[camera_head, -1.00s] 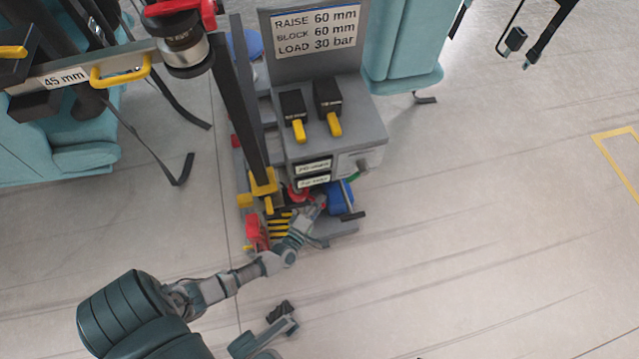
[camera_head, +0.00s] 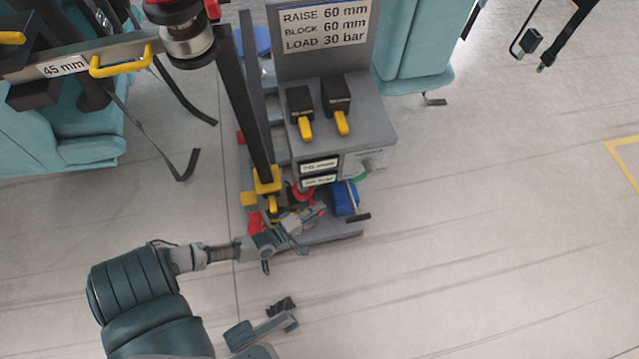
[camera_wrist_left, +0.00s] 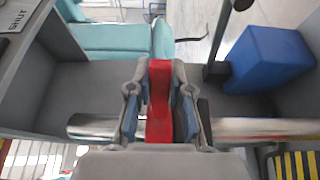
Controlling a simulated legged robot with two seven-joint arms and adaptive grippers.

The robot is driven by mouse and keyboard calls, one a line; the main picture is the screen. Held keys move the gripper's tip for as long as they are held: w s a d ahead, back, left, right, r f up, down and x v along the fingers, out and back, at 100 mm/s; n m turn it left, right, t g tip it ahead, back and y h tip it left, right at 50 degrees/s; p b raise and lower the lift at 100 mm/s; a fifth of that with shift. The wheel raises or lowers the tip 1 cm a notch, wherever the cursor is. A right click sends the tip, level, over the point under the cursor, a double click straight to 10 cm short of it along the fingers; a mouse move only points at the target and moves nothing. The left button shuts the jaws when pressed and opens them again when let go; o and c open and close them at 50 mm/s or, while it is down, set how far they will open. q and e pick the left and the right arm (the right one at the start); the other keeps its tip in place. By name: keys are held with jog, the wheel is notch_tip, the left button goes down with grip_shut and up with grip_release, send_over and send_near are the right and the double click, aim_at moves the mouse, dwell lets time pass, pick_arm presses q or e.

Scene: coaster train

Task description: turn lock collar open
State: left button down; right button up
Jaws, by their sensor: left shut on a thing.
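My left gripper (camera_head: 315,212) is low at the front of the grey stand (camera_head: 355,115), beside a red part under the two labelled plates. In the left wrist view the gripper (camera_wrist_left: 160,72) is shut on an upright red lever or tab (camera_wrist_left: 160,105), its fingers on both sides. A shiny metal rod (camera_wrist_left: 255,128) runs crosswise behind the fingers and shows on both sides of them. The red part seems to belong to the lock collar, but the collar's ring is hidden by the gripper.
A blue block (camera_head: 343,198) with a dark T-handle (camera_head: 357,217) stands close to the right of my gripper. A dark post with a yellow foot (camera_head: 267,182) stands to the left. Yellow-black stripes (camera_wrist_left: 295,165) show at lower right in the wrist view. Floor to the right is clear.

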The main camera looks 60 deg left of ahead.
pick_arm(q)
jog(key=c, duration=1.1)
grip_release()
jog(key=shift+f, duration=0.25)
jog(key=shift+o, duration=0.3)
jog(key=shift+a, duration=0.1)
jog(key=s, duration=1.2)
jog(key=shift+d, duration=0.2)
